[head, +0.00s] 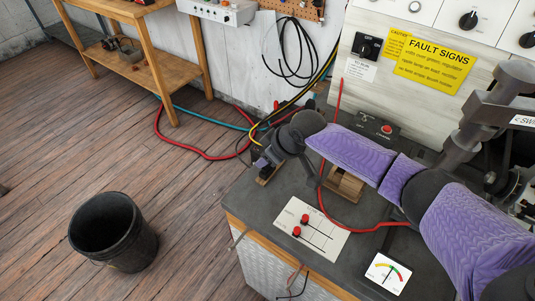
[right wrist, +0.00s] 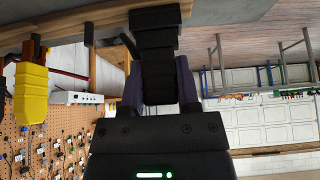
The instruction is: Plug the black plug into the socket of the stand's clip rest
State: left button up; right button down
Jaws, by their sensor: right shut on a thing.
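My right gripper (head: 264,160) reaches in from the right over the bench's far left corner, pointing down. In the right wrist view its two purple-grey fingers are shut on a ridged black piece, the black plug (right wrist: 158,68). The plug's wider black end (right wrist: 160,17) lies against the dark bench top in that view. Whether it sits in a socket cannot be told. A small wooden block (head: 268,177) shows beside the fingertips, partly hidden by the gripper. I cannot make out the stand's clip rest or its socket for sure. My left gripper is not in view.
A wooden cradle (head: 345,184) stands under my right forearm. A red cable (head: 368,229) crosses the bench near a white switch plate (head: 312,229) and a meter (head: 388,273). A yellow piece (right wrist: 31,92) hangs at the left in the wrist view. A black bucket (head: 112,232) stands on the floor.

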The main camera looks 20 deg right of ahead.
jog(key=shift+f, duration=0.55)
dwell(0.4)
dwell(0.7)
jog(key=shift+c, duration=1.2)
grip_release()
jog(key=shift+r, duration=0.1)
notch_tip(320, 180, up, 9)
jog(key=p, duration=0.8)
jog(key=shift+f, duration=0.4)
